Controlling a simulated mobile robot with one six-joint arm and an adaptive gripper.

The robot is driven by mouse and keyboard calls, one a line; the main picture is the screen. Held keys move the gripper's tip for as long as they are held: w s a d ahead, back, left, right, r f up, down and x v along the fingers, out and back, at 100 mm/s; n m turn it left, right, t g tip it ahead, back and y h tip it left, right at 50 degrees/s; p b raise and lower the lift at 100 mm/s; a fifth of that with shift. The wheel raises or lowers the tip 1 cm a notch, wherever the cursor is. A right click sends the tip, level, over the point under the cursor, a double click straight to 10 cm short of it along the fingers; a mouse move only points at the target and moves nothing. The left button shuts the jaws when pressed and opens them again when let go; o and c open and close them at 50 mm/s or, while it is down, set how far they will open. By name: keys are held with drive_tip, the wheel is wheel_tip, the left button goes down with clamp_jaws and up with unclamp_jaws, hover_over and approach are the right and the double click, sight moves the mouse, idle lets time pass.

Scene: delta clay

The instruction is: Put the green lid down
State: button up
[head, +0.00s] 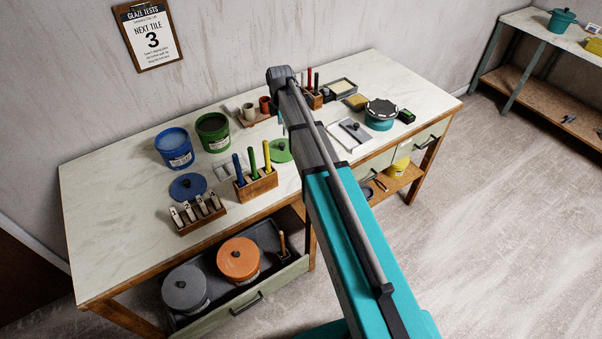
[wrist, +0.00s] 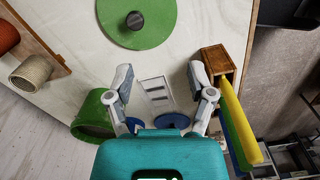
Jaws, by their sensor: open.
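The green lid (head: 279,151) lies flat on the white worktop, partly covered by my arm in the head view. In the wrist view the green lid (wrist: 158,30) is at the top with its dark knob up, cut off by the frame edge. My gripper (wrist: 159,72) is open, with nothing between its fingers, and the lid is beyond the fingertips, apart from them. The green bucket (head: 212,131) stands open at the back of the worktop; it also shows at the lower left in the wrist view (wrist: 90,112).
A wooden holder (head: 258,189) with upright blue, green and yellow tools stands close to the lid; in the wrist view the holder (wrist: 214,61) is near the right finger. A blue bucket (head: 175,150) and blue lid (head: 184,188) are at left. The worktop's left end is clear.

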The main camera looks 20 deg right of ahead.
drive_tip(key=s+m, duration=1.8)
drive_tip(key=s, duration=0.7)
drive_tip(key=shift+s+m, duration=0.2)
drive_tip(key=shift+m, duration=0.2)
